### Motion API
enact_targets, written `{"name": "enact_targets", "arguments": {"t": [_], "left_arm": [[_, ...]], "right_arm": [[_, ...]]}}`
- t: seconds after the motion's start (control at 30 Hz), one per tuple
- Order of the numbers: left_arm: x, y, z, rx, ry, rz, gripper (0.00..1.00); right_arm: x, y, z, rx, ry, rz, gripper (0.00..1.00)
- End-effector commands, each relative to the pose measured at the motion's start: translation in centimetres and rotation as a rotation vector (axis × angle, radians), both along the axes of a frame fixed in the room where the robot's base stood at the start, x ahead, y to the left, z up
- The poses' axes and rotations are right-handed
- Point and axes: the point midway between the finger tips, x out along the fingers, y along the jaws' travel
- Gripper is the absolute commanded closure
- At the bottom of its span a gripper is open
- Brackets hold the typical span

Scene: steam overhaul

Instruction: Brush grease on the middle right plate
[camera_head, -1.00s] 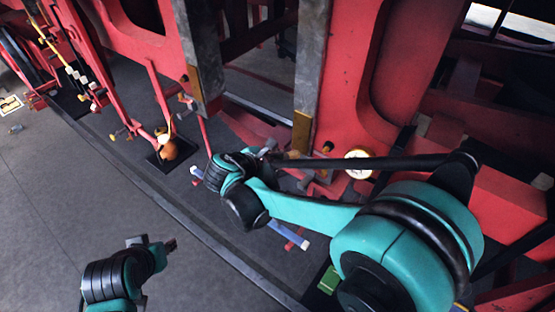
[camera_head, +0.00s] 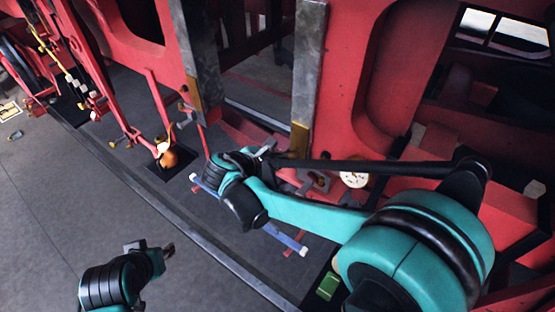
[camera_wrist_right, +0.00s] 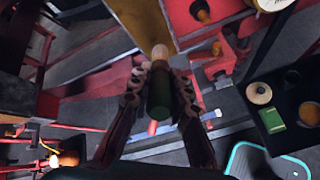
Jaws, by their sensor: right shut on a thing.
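My right gripper (camera_head: 267,151) is at the foot of the grey upright on the right. In the right wrist view the gripper (camera_wrist_right: 161,92) is shut on a brush (camera_wrist_right: 159,97) with a dark green handle and a pale end. That end overlaps the lower edge of a brass-coloured plate (camera_wrist_right: 145,22); I cannot tell whether they touch. In the head view this seems to be the plate (camera_head: 300,139) low on the right upright. Another brass plate (camera_head: 194,91) is on the left upright. My left gripper (camera_head: 168,249) hangs over the floor at lower left, its fingers unclear.
Red engine frames (camera_head: 345,60) stand close behind the right arm. An orange pot (camera_head: 168,158) stands on a dark mat. A blue bar (camera_head: 285,237) lies on the floor. A green box (camera_head: 328,286) and a round gauge (camera_head: 354,180) are nearby.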

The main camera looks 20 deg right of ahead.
Motion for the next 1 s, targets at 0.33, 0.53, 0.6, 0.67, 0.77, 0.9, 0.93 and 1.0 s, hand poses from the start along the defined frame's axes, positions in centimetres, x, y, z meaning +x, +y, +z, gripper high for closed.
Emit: {"name": "enact_targets", "arguments": {"t": [0.33, 0.53, 0.6, 0.67, 0.77, 0.9, 0.93, 1.0], "left_arm": [[0.0, 0.0, 2.1, 0.0, 0.0, 0.0, 0.66], [0.0, 0.0, 2.6, 0.0, 0.0, 0.0, 0.66], [0.0, 0.0, 2.7, 0.0, 0.0, 0.0, 0.66], [0.0, 0.0, 3.0, 0.0, 0.0, 0.0, 0.66], [0.0, 0.0, 3.6, 0.0, 0.0, 0.0, 0.66], [0.0, 0.0, 4.6, 0.0, 0.0, 0.0, 0.66], [0.0, 0.0, 4.8, 0.0, 0.0, 0.0, 0.66], [0.0, 0.0, 5.1, 0.0, 0.0, 0.0, 0.66]], "right_arm": [[0.0, -0.1, 3.0, 0.0, 0.0, 0.0, 1.0], [0.1, -0.1, 3.9, 0.0, 0.0, 0.0, 1.0], [0.1, -0.1, 4.1, 0.0, 0.0, 0.0, 1.0], [0.1, -0.1, 4.4, 0.0, 0.0, 0.0, 1.0], [0.1, -0.1, 5.4, 0.0, 0.0, 0.0, 1.0], [0.1, -0.2, 6.7, 0.0, 0.0, 0.0, 1.0], [0.1, -0.2, 7.0, 0.0, 0.0, 0.0, 1.0], [0.1, -0.2, 7.5, 0.0, 0.0, 0.0, 1.0]]}}
